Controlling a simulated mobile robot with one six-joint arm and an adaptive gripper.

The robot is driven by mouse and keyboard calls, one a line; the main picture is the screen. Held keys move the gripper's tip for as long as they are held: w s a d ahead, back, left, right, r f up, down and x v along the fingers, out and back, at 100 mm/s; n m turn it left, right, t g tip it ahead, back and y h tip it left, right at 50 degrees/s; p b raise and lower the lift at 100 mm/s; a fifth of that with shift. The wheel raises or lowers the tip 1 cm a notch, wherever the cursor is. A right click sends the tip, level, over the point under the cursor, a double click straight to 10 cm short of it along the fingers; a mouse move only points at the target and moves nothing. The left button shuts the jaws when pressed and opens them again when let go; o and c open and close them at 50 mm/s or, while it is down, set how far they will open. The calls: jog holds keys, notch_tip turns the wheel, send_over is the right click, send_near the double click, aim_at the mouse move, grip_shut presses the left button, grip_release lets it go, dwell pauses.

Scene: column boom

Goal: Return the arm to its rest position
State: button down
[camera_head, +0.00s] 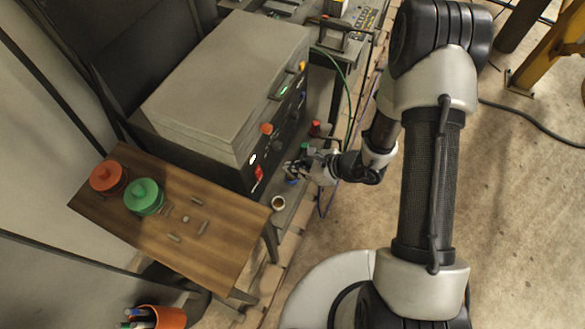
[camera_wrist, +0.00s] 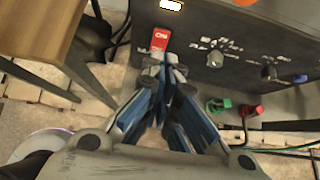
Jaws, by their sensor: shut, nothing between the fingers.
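My gripper (camera_head: 293,171) is in front of the lower front panel of a grey machine (camera_head: 225,85), with my arm reaching to it from the right. In the wrist view my gripper (camera_wrist: 167,72) is shut and empty, its blue-sided fingers converging at the tips. The tips appear just below a red rocker switch (camera_wrist: 161,39) on the panel. The switch also shows in the head view (camera_head: 258,174), left of the gripper. I cannot tell whether the tips touch the panel.
A wooden table (camera_head: 225,240) with a red jar (camera_head: 107,177) and a green jar (camera_head: 144,196) stands left of the gripper. A small cup (camera_head: 278,203) is close below it. Red and green connectors (camera_wrist: 235,108) with cables sit at right in the wrist view.

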jog(key=shift+r, duration=0.1)
dwell(0.3)
jog(key=s+a+r+n+g+b, duration=0.1)
jog(key=s+r+n, duration=0.2)
jog(key=r+n, duration=0.5)
jog(key=s+r+n+g, duration=0.2)
jog(key=s+r+n, duration=0.15)
jog(key=r, duration=0.85)
jog(key=s+d+r+n+t+h+b, duration=0.1)
jog(key=s+d+r+n+h, duration=0.3)
jog(key=d, duration=0.4)
jog(key=s+d+r+n+t+h+b, duration=0.1)
jog(key=s+d+r+n+t+h, duration=0.2)
jog(key=s+d+r+n+h, duration=0.2)
jog(key=s+d+r+n, duration=0.1)
jog(key=s+d+n, duration=0.1)
jog(key=s+d, duration=0.1)
jog(key=shift+r, duration=0.3)
